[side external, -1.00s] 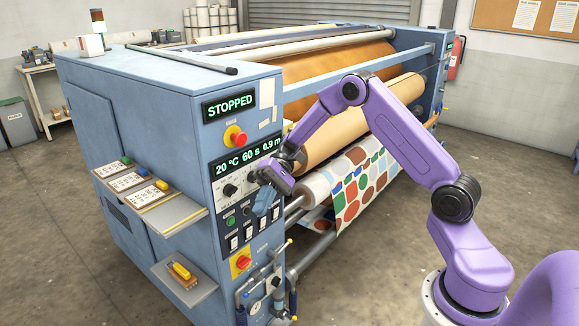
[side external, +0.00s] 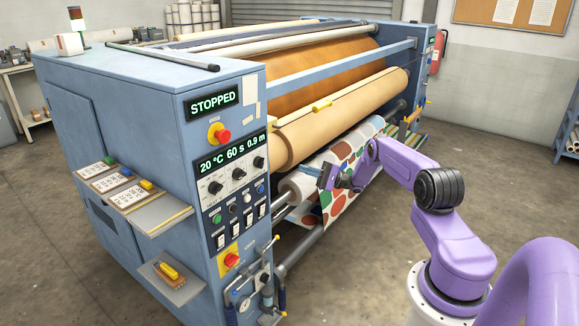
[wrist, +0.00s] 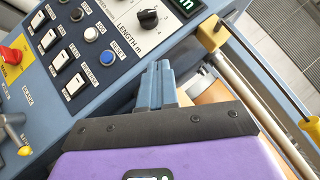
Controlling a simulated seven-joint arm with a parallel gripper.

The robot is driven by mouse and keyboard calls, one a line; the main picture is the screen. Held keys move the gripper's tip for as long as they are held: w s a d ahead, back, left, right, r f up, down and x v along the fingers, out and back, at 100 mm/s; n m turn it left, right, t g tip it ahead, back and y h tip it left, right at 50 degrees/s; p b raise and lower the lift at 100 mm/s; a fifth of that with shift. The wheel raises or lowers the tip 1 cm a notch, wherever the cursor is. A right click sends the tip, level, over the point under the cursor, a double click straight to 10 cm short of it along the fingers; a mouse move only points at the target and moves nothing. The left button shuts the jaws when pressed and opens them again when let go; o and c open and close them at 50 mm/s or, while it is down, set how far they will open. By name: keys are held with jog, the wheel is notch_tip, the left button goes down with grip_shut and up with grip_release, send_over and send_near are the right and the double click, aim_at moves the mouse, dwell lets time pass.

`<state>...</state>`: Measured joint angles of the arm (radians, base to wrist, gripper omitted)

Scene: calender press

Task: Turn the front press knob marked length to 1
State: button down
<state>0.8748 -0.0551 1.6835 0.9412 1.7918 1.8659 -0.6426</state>
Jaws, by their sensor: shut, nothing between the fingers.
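The length knob (wrist: 148,18) is a black dial with a white mark, next to the label "LENGTH m" in the wrist view. In the side view it is the rightmost of three knobs (side external: 258,162), and the display (side external: 231,153) above reads 20 °C, 60 s, 0.9 m. My gripper (side external: 325,176) is to the right of the panel, in front of the patterned fabric roll, apart from the knob. In the wrist view its blue fingers (wrist: 160,68) are together and empty.
Rocker switches (wrist: 75,84) and round buttons sit below the knobs. The patterned fabric (side external: 348,200) and a large tan roller (side external: 340,120) lie right of the panel. A "STOPPED" display (side external: 213,103) is above.

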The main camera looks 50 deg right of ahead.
aim_at(260, 162)
jog(key=s+a+r+x, duration=0.1)
jog(key=s+x, duration=0.1)
jog(key=x, duration=1)
jog(key=shift+a, duration=0.5)
